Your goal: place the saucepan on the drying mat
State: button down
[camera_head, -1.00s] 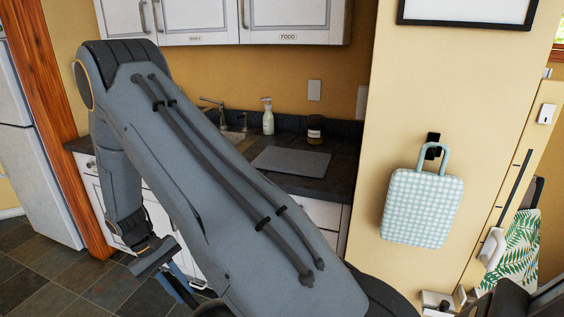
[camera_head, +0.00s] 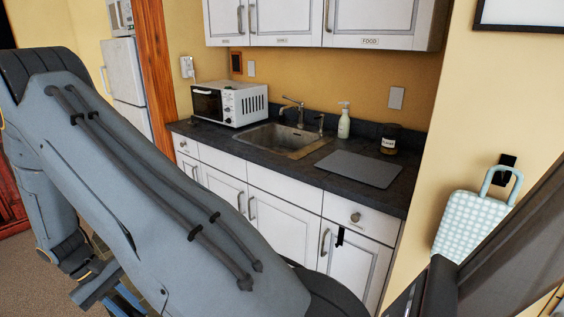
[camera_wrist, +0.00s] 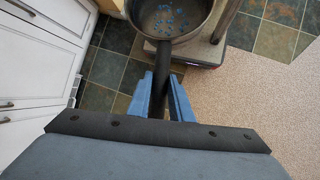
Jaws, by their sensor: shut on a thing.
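The saucepan (camera_wrist: 172,16) shows at the top of the wrist view, a dark round pan with bluish specks inside, cut off by the frame's edge. My gripper (camera_wrist: 162,88) has its blue fingers shut on the pan's dark handle, with the pan held out beyond the fingertips above the floor. In the head view the pan is hidden, and part of the gripper shows at the lower left. The drying mat (camera_head: 358,168) is a flat grey rectangle on the dark counter, right of the sink, and its top is bare.
On the counter (camera_head: 310,170) stand a microwave (camera_head: 229,103), a sink (camera_head: 284,139), a soap bottle (camera_head: 344,121) and a dark jar (camera_head: 389,139) behind the mat. Upper cabinets (camera_head: 320,22) hang above. A checked bag (camera_head: 471,225) hangs on the right wall.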

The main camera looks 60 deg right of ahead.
aim_at(341, 166)
jog(key=i, duration=1.1)
jog(key=z, duration=2.15)
